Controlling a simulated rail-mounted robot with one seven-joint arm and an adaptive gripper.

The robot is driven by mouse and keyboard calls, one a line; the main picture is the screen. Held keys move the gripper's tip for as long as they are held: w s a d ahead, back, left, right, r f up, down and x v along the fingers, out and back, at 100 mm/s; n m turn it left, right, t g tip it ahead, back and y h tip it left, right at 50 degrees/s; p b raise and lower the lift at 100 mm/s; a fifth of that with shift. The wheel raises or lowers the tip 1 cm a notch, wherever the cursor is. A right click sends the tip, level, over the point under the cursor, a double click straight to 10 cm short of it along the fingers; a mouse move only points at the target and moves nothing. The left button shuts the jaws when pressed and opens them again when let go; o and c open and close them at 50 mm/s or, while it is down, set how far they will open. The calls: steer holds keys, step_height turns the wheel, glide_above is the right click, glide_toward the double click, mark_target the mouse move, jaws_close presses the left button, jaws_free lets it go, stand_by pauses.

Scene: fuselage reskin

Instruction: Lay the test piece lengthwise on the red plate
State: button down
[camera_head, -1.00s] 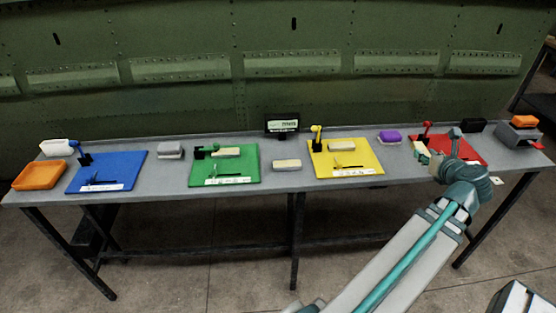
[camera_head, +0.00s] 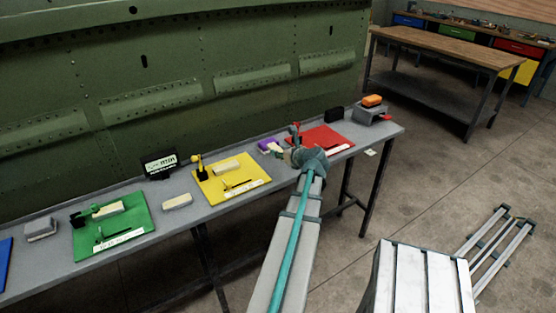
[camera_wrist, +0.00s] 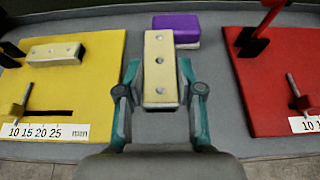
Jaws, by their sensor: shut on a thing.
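The test piece (camera_wrist: 160,68) is a cream block with three holes along its length, seen in the wrist view between my jaws. My gripper (camera_wrist: 165,88) is shut on it, and the block points away from the wrist. The red plate (camera_wrist: 285,85) lies to the right of the gripper in the wrist view, with a red upright part at its back and a small metal pin near its label. In the head view the red plate (camera_head: 325,137) is at the right part of the bench, partly hidden by my arm. The block is left of the plate, not over it.
A purple block (camera_wrist: 178,28) lies just beyond the held piece. The yellow plate (camera_wrist: 95,70), at left, bears another cream block (camera_wrist: 55,53). In the head view, a black box (camera_head: 334,115) and a grey device with an orange block (camera_head: 372,100) stand right of the red plate.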

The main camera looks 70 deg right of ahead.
mark_target(279, 166)
steer(key=shift+w+d+f, duration=0.3)
steer(key=shift+w+f, duration=0.05)
steer(key=shift+f, duration=0.15)
steer(key=shift+w+d+f, duration=0.3)
steer(key=shift+f, duration=0.15)
steer(key=shift+w+d+f+p, duration=0.1)
steer(key=shift+f+p, duration=0.35)
steer(key=shift+f, duration=1.3)
steer(key=shift+f, duration=0.1)
steer(key=c, duration=0.7)
jaws_free()
steer(key=b+v, duration=0.1)
steer(key=v, duration=0.9)
steer(key=shift+s+a+r, duration=0.2)
steer(key=shift+o, duration=0.3)
steer(key=shift+s+a+r+b, duration=0.3)
steer(key=shift+s+a, duration=0.05)
steer(key=shift+s, duration=0.2)
